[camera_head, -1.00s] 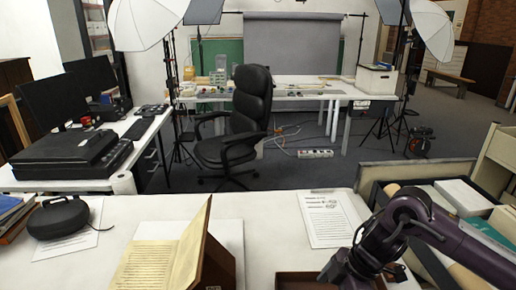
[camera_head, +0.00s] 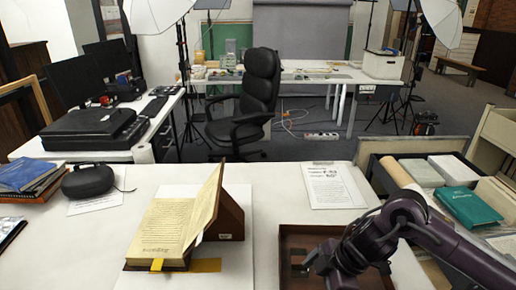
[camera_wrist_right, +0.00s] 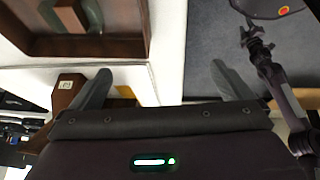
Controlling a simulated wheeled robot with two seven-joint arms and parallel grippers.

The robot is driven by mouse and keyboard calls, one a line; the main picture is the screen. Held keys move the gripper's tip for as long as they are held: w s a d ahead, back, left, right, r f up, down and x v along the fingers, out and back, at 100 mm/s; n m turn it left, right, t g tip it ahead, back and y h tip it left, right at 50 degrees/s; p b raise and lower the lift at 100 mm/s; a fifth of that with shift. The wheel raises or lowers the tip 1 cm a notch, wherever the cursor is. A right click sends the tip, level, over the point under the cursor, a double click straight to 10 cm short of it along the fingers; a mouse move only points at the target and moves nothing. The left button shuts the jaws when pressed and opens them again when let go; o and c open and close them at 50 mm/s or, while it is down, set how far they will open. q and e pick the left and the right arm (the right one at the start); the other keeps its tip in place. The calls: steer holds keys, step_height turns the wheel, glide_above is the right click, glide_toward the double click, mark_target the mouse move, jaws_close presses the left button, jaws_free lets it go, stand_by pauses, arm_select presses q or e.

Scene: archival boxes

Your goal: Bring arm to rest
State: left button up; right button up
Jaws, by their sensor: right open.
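My right arm comes in from the right in the head view, dark purple and bent, with its gripper end (camera_head: 312,262) above the brown tray (camera_head: 297,232) on the white table. The wrist view shows the two grey fingers (camera_wrist_right: 165,85) wide apart with nothing between them. A brown tray (camera_wrist_right: 110,46) lies at the upper left of that view, apart from the fingers. My left arm and gripper are not in view.
An open book (camera_head: 180,225) leans on a brown wooden stand (camera_head: 230,212) left of the tray. A printed sheet (camera_head: 328,187) lies behind the tray. A crate (camera_head: 372,172) with a teal box (camera_head: 468,206) stands at the right. A black case (camera_head: 88,180) sits at the left.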

steer(key=a+r+m+t+y, duration=0.35)
steer(key=a+t, duration=0.35)
steer(key=a, duration=0.7)
steer(key=s+d+f+m+g+h, duration=0.2)
steer(key=s+d+f+m+h, duration=0.2)
steer(key=s+d+m, duration=0.45)
steer(key=s+d+f+m+g+h, duration=0.2)
steer(key=s+d+f+m+h, duration=0.3)
steer(key=d, duration=0.7)
step_height(320, 180, down, 28)
steer(key=s+g, duration=0.2)
steer(key=s, duration=0.1)
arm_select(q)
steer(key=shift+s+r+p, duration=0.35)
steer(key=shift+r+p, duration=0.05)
arm_select(e)
steer(key=s+d+f, duration=0.2)
steer(key=s+f, duration=0.7)
steer(key=s, duration=0.1)
steer(key=s+d+f+n+g, duration=0.1)
steer(key=s+f, duration=0.9)
steer(key=shift+d, duration=0.35)
